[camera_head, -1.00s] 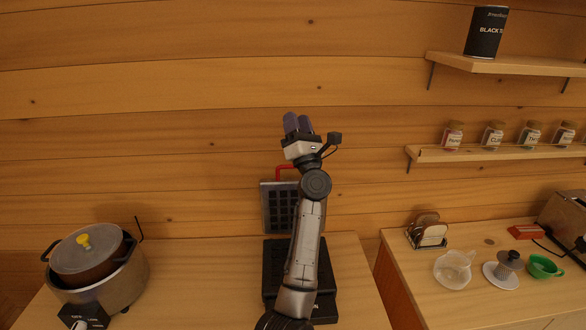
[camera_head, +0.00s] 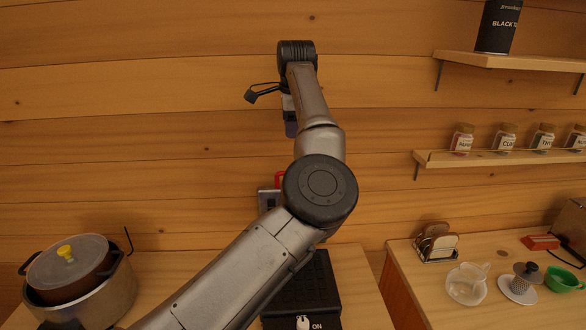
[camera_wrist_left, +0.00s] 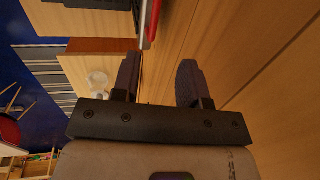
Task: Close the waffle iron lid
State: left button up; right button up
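The black waffle iron (camera_head: 312,280) stands on the wooden counter, its lid (camera_head: 267,200) standing upright at the back, mostly hidden by my left arm. Its red handle (camera_head: 279,177) shows at the lid's top edge; it also shows at the top of the left wrist view (camera_wrist_left: 152,22). My left gripper (camera_head: 291,130) points down near the wall, above the handle in the picture, and looks apart from it. In the left wrist view its two fingers (camera_wrist_left: 160,64) are spread with nothing between them. My right gripper is in neither view.
A lower counter at right holds a toast rack (camera_head: 437,246), a clear jug (camera_head: 467,283) and a green cup (camera_head: 563,280). Shelves (camera_head: 500,158) with jars are on the right wall side. The log wall is close behind.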

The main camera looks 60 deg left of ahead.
pick_arm(q)
jog(key=f, duration=0.4)
jog(key=a+f+p, duration=0.1)
jog(key=f, duration=0.3)
jog(key=w+f+p, duration=0.1)
jog(key=f, duration=0.2)
jog(key=shift+a+f, duration=0.2)
jog(key=shift+f, duration=0.2)
jog(key=shift+w+a+f+p, duration=0.1)
jog(key=shift+f+p, duration=0.25)
jog(key=shift+f, duration=0.4)
jog(key=shift+c, duration=0.2)
grip_shut()
